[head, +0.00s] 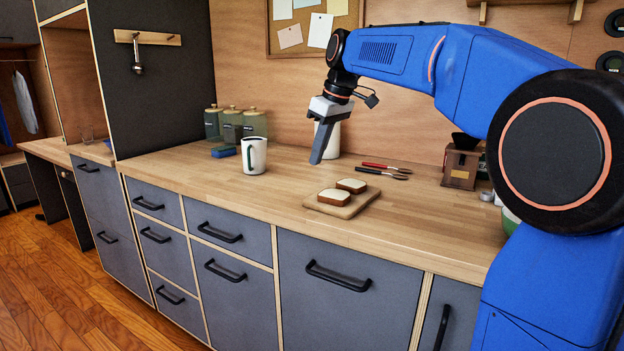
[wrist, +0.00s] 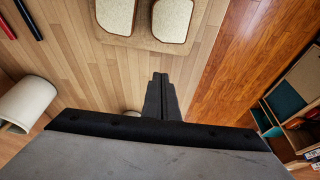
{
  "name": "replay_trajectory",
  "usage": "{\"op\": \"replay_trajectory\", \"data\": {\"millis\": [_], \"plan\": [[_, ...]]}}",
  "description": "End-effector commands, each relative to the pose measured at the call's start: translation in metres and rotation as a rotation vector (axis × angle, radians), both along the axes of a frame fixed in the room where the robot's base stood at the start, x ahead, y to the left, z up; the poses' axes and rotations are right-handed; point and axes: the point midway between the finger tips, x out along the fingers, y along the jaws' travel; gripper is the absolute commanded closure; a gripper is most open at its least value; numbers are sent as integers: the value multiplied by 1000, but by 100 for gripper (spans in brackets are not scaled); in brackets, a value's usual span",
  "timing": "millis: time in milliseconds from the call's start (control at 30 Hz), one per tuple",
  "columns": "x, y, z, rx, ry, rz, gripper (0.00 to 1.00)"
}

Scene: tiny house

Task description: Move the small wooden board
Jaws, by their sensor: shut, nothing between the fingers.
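The small wooden board (head: 343,206) lies flat on the wooden counter near its front edge. Two slices of bread (head: 334,197) (head: 351,186) lie on it. In the wrist view the board (wrist: 140,28) is at the top, cut off by the frame edge, with both slices (wrist: 115,14) (wrist: 172,19) on it. My gripper (head: 317,161) is shut and empty, pointing down above the counter, behind and left of the board. Its fingertips (wrist: 161,76) show together in the wrist view, apart from the board.
A white mug (head: 254,155) stands to the left, with canisters (head: 232,124) and a blue sponge (head: 224,152) behind it. A white cylinder (head: 330,140) stands behind my gripper. Red- and black-handled utensils (head: 384,169) and a coffee grinder (head: 461,164) are to the right. The counter's front left is clear.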

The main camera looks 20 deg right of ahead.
Motion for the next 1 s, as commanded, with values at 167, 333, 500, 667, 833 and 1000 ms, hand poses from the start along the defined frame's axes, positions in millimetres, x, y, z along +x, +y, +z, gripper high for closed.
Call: {"op": "replay_trajectory", "data": {"millis": [167,333,500,667,833,1000], "plan": [[20,5,6,1,0,44,100],[24,8,-3,1,2,52,100],[30,14,-28,1,2,51,100],[36,20,-54,1,3,50,100],[43,27,-83,1,3,50,100],[32,14,-87,2,-2,46,100]]}}
